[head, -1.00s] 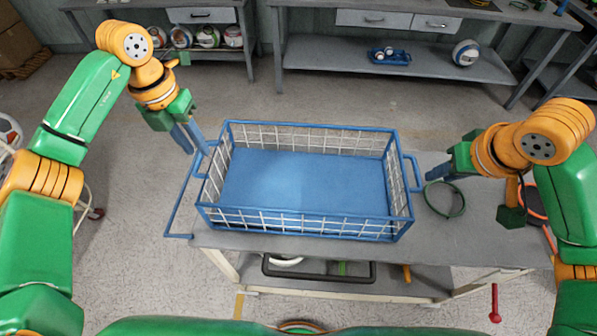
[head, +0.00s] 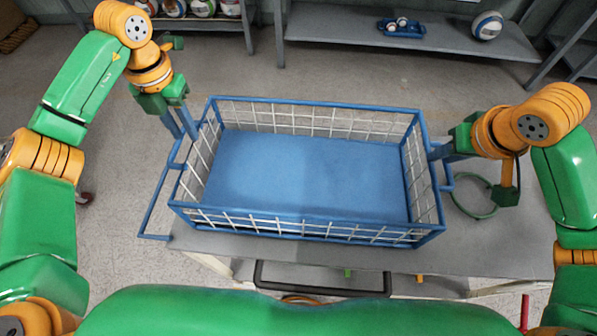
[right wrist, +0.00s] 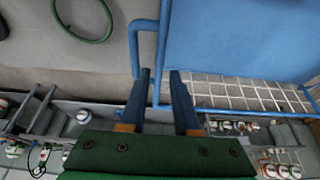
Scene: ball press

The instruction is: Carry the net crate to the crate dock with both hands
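The net crate (head: 310,180), with a blue frame, white net walls and a blue floor, sits level and empty on a grey table. My left gripper (head: 187,136) points down at the crate's left handle, its two fingers apart; whether they straddle the handle is unclear. My right gripper (head: 434,154) is at the crate's right side beside the right handle (head: 449,180). In the right wrist view the right gripper (right wrist: 160,75) is open, with the crate's blue side edge (right wrist: 162,50) seen between its fingers. I cannot identify the crate dock.
A green ring (head: 473,209) lies on the table right of the crate. Behind, across open floor, a grey shelf (head: 350,30) holds a small blue tray (head: 401,27) and a ball (head: 487,25).

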